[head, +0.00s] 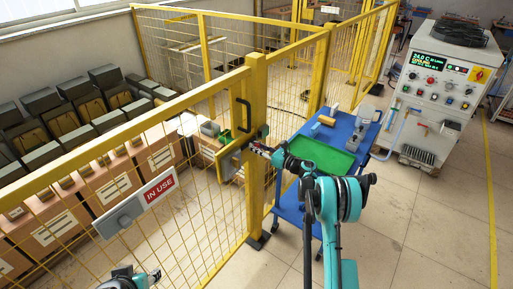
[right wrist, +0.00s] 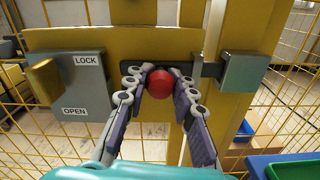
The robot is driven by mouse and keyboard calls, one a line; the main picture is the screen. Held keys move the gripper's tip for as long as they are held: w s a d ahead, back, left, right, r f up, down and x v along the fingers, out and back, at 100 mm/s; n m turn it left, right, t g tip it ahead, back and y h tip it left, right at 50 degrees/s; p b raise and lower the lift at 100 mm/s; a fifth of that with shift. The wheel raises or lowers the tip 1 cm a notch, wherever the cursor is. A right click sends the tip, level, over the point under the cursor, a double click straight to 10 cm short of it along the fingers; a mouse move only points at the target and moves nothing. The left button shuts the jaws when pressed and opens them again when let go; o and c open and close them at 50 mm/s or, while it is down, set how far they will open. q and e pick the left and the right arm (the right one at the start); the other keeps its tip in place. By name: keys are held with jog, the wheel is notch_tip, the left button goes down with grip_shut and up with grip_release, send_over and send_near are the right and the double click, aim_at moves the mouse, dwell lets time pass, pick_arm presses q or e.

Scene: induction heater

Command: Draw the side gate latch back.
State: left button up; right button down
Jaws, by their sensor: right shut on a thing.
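The side gate latch is on the yellow fence gate. In the right wrist view its red round knob (right wrist: 159,83) sits in a dark slot on a yellow plate. A grey box (right wrist: 80,88) marked LOCK and OPEN is to the left, with a yellow block on it. A grey bolt shows at the right, reaching to a grey keeper (right wrist: 244,72) on the post. My right gripper (head: 262,148) is at the latch, its fingers (right wrist: 160,80) shut on the red knob from both sides. My left gripper (head: 148,277) shows only partly at the bottom left, away from the gate.
A black handle (head: 242,113) is above the latch. An IN USE sign (head: 160,189) hangs on the mesh. A blue cart (head: 347,133) with a green tray (head: 320,157) stands close to my right arm. A white heater cabinet (head: 433,95) is at the right. Floor is clear at lower right.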

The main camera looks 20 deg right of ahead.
aim_at(246, 147)
jog(key=shift+s+a, duration=1.05)
jog(key=shift+a, duration=0.25)
jog(key=c, duration=1.2)
grip_release()
jog(key=shift+w+d, duration=0.1)
